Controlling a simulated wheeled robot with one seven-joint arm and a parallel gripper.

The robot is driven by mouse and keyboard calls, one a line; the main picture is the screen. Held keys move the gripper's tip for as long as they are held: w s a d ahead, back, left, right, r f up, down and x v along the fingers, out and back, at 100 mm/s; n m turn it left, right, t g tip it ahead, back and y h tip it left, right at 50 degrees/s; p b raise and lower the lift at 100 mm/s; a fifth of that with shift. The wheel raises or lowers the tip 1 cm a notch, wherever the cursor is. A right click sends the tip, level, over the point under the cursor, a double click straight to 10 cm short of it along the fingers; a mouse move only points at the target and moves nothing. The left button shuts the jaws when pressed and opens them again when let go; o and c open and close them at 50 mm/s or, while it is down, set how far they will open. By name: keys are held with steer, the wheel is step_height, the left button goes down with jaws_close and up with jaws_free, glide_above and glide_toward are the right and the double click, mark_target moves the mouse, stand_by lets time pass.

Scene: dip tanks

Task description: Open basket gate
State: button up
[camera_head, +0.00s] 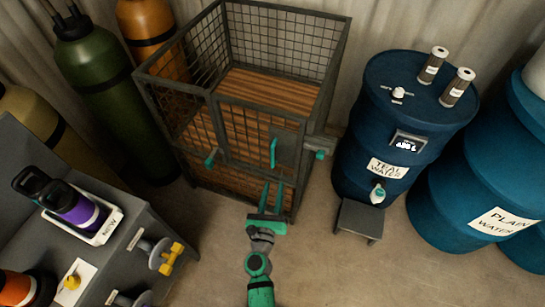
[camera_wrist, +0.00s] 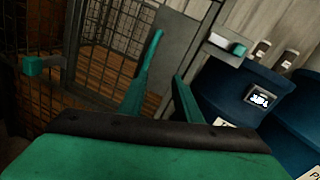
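The basket (camera_head: 215,125) is a dark metal mesh cage with wooden slats inside, and its front gate (camera_head: 245,130) looks closed. An upright green handle (camera_head: 274,153) sits by a grey plate (camera_head: 288,148) on the gate's right part. It seems to show in the wrist view too (camera_wrist: 154,48), where it overlaps my left finger. A bar with a green knob (camera_head: 320,154) juts out at the right post, also in the wrist view (camera_wrist: 238,49). My gripper (camera_head: 272,186) is open and empty, just short of the handle, its fingers (camera_wrist: 160,78) pointing at the gate. Contact cannot be told.
A green-tipped peg (camera_head: 210,157) sticks out at the gate's left. A blue barrel (camera_head: 400,120) and a small grey stand (camera_head: 359,220) are at the right. A grey bench (camera_head: 140,225) with bottles is at the left. Floor (camera_head: 325,265) is clear around my arm.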

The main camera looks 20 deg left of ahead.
mark_target(272, 158)
steer(key=w+a+m, duration=0.1)
steer(key=w, duration=0.3)
steer(key=w+a+m, duration=0.1)
steer(key=w+a, duration=0.1)
steer(key=w, duration=0.2)
steer(key=w+a+m, duration=0.1)
steer(key=w+a, duration=0.1)
steer(key=w, duration=0.3)
steer(key=shift+y, duration=0.3)
steer(key=shift+w+d, duration=0.1)
steer(key=shift+w, duration=0.25)
steer(key=shift+s, duration=0.1)
jaws_close()
